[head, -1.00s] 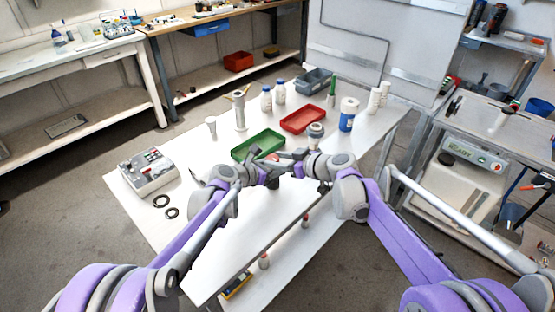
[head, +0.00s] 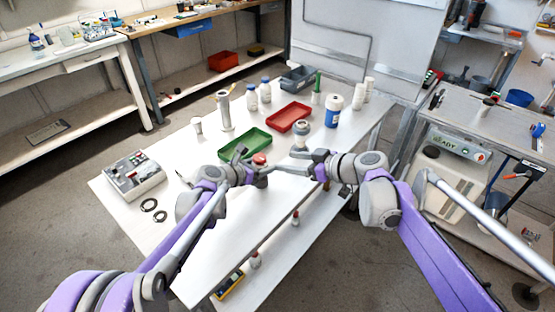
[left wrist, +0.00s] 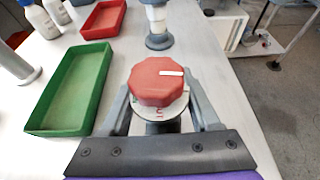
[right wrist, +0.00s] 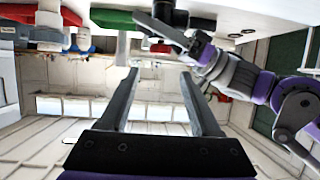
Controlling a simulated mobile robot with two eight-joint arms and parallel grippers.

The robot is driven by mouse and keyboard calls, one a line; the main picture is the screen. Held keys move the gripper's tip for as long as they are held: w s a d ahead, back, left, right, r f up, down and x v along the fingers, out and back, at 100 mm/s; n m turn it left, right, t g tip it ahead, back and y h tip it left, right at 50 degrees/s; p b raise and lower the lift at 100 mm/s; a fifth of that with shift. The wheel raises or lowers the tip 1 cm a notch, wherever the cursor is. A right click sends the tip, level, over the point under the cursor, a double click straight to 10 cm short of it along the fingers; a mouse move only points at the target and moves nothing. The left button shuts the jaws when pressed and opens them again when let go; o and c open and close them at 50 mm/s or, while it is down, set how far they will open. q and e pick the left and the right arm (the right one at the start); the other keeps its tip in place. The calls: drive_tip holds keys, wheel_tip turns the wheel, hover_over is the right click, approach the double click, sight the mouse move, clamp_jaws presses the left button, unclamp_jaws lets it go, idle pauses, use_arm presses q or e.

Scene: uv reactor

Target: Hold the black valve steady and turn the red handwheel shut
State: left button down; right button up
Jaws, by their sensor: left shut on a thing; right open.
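The red handwheel (left wrist: 157,82) is a lobed knob with a white mark pointing right in the left wrist view. It tops the black valve (left wrist: 165,126), mostly hidden beneath it. My left gripper (left wrist: 162,112) is shut on the black valve, one finger on each side below the handwheel. In the head view the handwheel (head: 260,159) shows at the left gripper (head: 259,169). My right gripper (head: 299,153) is to its right, apart from the handwheel. The right wrist view shows its two fingers (right wrist: 156,75) spread, with nothing between them.
Behind the grippers are a green tray (head: 245,145), a red tray (head: 288,117), and a grey-white container (head: 300,134) close to the right gripper. A control box (head: 134,176) and black rings (head: 149,205) are at left. The front tabletop (head: 230,235) is mostly clear.

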drive_tip(key=shift+v, duration=0.9)
drive_tip(key=g+h, duration=0.6)
drive_tip(key=h, duration=0.1)
approach(260, 157)
drive_tip(key=x, duration=0.8)
drive_tip(key=shift+f, duration=0.15)
